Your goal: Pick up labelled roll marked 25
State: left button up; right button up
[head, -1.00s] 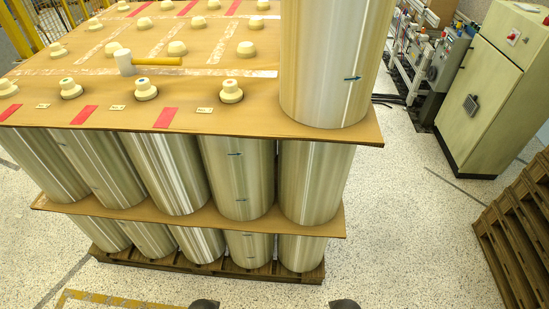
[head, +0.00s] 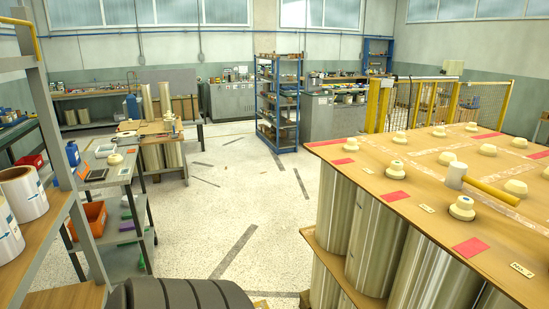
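Two white rolls stand on the wooden shelf at the left edge, one farther back (head: 22,192) and one nearer (head: 6,240), cut by the frame edge. Each has a dark core opening and a bluish mark on its side. No number is readable on either, so I cannot tell whether one is marked 25. Large shiny film rolls (head: 372,235) stand in layers under a brown sheet (head: 405,165) at the right. Neither of my grippers is in view.
A grey shelf post (head: 62,150) rises beside the white rolls. A grey cart (head: 135,215) holds an orange bin (head: 90,220). A hammer (head: 457,177) and several cream plugs lie on the pallet's top sheet. The speckled floor (head: 240,215) between is largely open.

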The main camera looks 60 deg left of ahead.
aim_at(22, 187)
jog(key=i+l+u, duration=0.25)
jog(key=i+u, duration=0.25)
jog(key=u, duration=3.35)
